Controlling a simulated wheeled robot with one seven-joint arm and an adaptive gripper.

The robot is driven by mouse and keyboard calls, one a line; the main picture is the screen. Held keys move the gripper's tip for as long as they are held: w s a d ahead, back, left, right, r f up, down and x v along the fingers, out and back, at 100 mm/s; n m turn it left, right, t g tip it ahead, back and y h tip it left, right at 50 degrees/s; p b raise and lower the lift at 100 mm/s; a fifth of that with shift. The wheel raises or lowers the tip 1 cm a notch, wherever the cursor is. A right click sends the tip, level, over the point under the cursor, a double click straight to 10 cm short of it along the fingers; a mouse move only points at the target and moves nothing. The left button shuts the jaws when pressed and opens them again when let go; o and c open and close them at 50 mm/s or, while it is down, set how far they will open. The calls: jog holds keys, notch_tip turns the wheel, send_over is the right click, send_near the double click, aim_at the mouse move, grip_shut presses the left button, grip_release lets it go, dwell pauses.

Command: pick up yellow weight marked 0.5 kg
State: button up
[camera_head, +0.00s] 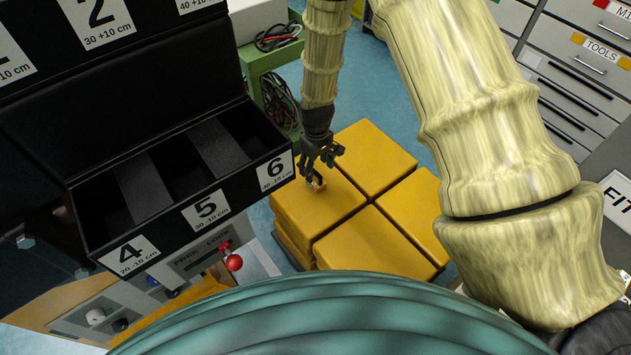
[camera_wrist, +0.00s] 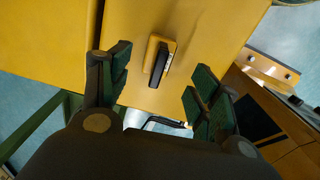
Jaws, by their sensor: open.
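A small yellow block with a dark part on it, which looks like the yellow weight (camera_wrist: 153,47), lies on a large yellow box in the wrist view. No 0.5 kg marking is readable. In the head view, the weight (camera_head: 318,185) is a small light piece beside my fingers on the near left box top, partly hidden. My gripper (camera_head: 323,167) points down close to it and is open. In the wrist view, my gripper (camera_wrist: 160,78) has its green-padded fingers apart, with the weight ahead between them, slightly beyond the tips. I cannot tell whether they touch it.
Several large yellow boxes (camera_head: 369,244) stand together with narrow gaps. A black compartment bin (camera_head: 150,258) numbered 4, 5, 6 is left of them, above a panel with a red knob (camera_head: 233,262). A green cart (camera_head: 262,62) stands behind; grey drawers (camera_head: 575,85) are at right.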

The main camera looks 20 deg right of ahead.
aim_at(316, 180)
jog(key=shift+w+f+p, duration=0.15)
jog(key=shift+f+p, duration=0.15)
jog(key=shift+f, duration=1.6)
jog(key=shift+w+f+p, duration=0.1)
jog(key=shift+f+p, duration=0.2)
jog(key=shift+f, duration=1.6)
jog(key=shift+c, duration=0.3)
grip_shut()
